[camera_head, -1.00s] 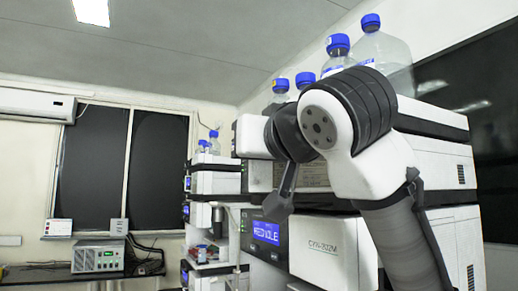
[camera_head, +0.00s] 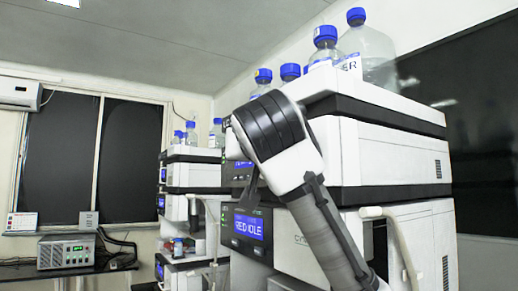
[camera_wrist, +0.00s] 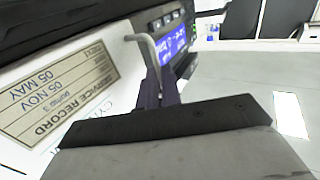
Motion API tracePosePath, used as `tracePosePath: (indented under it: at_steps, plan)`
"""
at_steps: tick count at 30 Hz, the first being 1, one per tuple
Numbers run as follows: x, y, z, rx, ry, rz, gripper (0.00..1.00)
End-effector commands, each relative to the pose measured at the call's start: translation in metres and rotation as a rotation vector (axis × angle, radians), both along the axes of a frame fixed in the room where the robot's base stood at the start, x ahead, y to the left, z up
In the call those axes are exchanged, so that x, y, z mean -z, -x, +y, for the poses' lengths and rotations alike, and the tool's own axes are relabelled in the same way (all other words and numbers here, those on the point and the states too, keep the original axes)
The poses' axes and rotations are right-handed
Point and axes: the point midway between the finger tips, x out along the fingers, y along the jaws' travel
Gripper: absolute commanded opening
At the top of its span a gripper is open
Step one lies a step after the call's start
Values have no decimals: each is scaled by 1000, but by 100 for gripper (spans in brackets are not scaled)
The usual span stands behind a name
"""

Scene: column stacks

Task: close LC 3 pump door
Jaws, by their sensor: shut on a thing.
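The pump module (camera_head: 300,236) is a white unit with a blue lit display (camera_head: 248,226), low in the near stack. In the wrist view its front bears an upside-down service record label (camera_wrist: 62,88) reading pump 3. A thin grey bent handle (camera_wrist: 148,45) stands out beside the label. My gripper (camera_wrist: 163,84) is shut on this handle, its dark fingers close to the panel. I cannot tell the door's exact angle.
Several blue-capped bottles (camera_head: 325,48) stand on top of the near stack. A second stack (camera_head: 193,176) stands behind on the left. A pale curved bar (camera_head: 393,216) sticks out at the lower right. A bench instrument (camera_head: 66,251) sits at far left.

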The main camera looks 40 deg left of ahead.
Motion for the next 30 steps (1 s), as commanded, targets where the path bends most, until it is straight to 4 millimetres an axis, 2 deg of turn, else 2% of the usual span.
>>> tracePosePath:
  at_steps: [1, 20, 21, 26, 30]
  plan:
    - [-2, 3, 8, -4, 3, -11, 0]
    - [-2, -5, 8, 48, 4, -10, 0]
    - [-2, -5, 8, 48, 4, -10, 7]
    - [-1, -6, 7, 52, 3, -8, 28]
    - [-1, -7, 5, 54, 2, -6, 28]
